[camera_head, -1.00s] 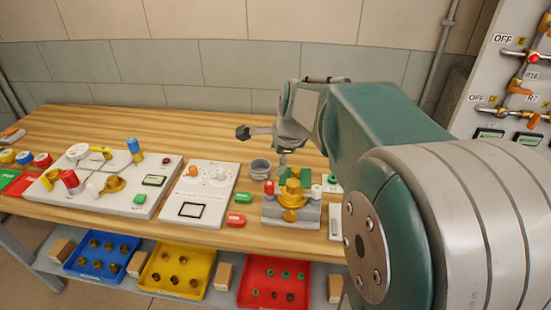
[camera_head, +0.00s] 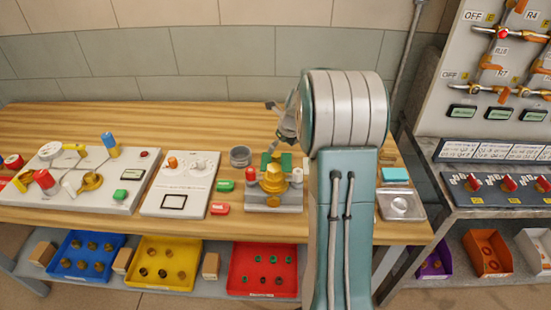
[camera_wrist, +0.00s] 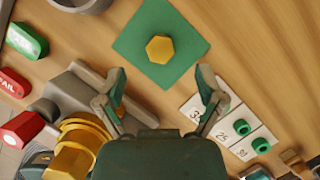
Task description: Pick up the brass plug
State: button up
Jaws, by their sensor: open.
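The brass plug (camera_wrist: 160,49) shows in the wrist view as a hexagonal brass head seen from above. It sits on a green square mat (camera_wrist: 135,35) on the wooden bench. My gripper (camera_wrist: 161,80) is open and empty, with its two fingers spread below the mat in the picture and the plug beyond the fingertips, between their lines. In the head view the green mat (camera_head: 286,161) shows behind a brass valve body, and I cannot make out the plug clearly there. My arm covers part of my gripper in that view.
The brass valve body (camera_head: 272,180) on a grey block stands close to the mat and my left finger. A grey cup (camera_head: 240,156), green tag (camera_head: 225,185) and red tag (camera_head: 219,208) lie left. A numbered white card (camera_wrist: 232,128) with green rings lies right of my gripper.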

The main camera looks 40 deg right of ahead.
aim_at(277, 154)
jog(key=x, duration=0.5)
jog(key=shift+d+f, duration=0.1)
jog(key=shift+f, duration=0.25)
grip_shut()
